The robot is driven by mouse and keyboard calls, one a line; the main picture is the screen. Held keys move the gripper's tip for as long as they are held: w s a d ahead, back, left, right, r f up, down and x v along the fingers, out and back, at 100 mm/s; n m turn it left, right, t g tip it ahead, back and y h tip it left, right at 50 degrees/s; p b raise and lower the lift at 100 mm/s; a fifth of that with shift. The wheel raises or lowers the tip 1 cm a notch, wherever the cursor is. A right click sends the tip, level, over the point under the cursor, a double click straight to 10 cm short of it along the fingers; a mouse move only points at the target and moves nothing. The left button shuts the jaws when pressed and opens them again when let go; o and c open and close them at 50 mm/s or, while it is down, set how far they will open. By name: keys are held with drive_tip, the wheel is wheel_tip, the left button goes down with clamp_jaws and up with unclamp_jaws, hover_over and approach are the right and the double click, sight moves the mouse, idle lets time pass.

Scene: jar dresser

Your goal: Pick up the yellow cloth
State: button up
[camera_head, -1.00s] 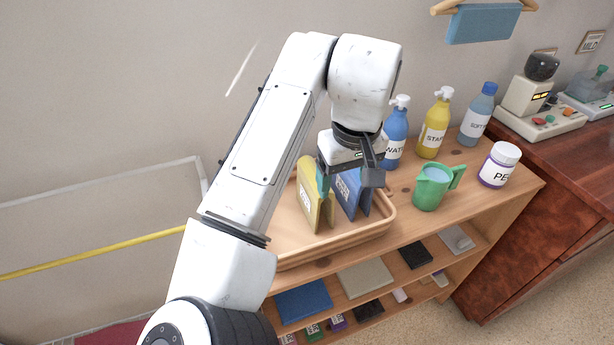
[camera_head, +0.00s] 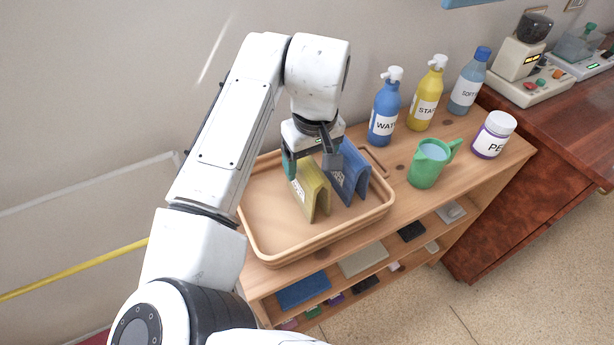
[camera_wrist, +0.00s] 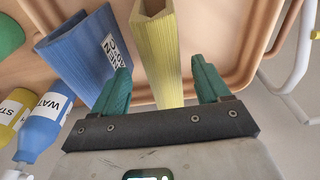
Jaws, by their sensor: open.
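The yellow cloth (camera_head: 311,189) stands folded like a tent in the wooden tray (camera_head: 262,212), with a label on its left side. A similar folded blue cloth (camera_head: 351,172) stands just to its right. My gripper (camera_head: 311,158) is over the back end of the yellow cloth, pointing down. In the wrist view the yellow cloth (camera_wrist: 159,55) runs between the two green fingertips of my open gripper (camera_wrist: 160,80), with a gap on each side. The blue cloth (camera_wrist: 85,55) lies close to the left finger there.
On the wooden shelf top, right of the tray, stand a blue bottle (camera_head: 384,112), a yellow bottle (camera_head: 427,95), a light-blue bottle (camera_head: 468,85), a green jug (camera_head: 428,165) and a white jar (camera_head: 493,135). The tray's left part is empty.

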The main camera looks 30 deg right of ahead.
drive_tip(key=f, duration=0.4)
drive_tip(key=shift+w+a+f+p, duration=0.1)
drive_tip(key=shift+a+f+p, duration=0.15)
drive_tip(key=shift+f+p, duration=0.15)
drive_tip(key=shift+c, duration=0.4)
drive_tip(key=c, duration=1)
drive_tip(key=shift+c, duration=0.2)
drive_tip(key=shift+r, duration=0.1)
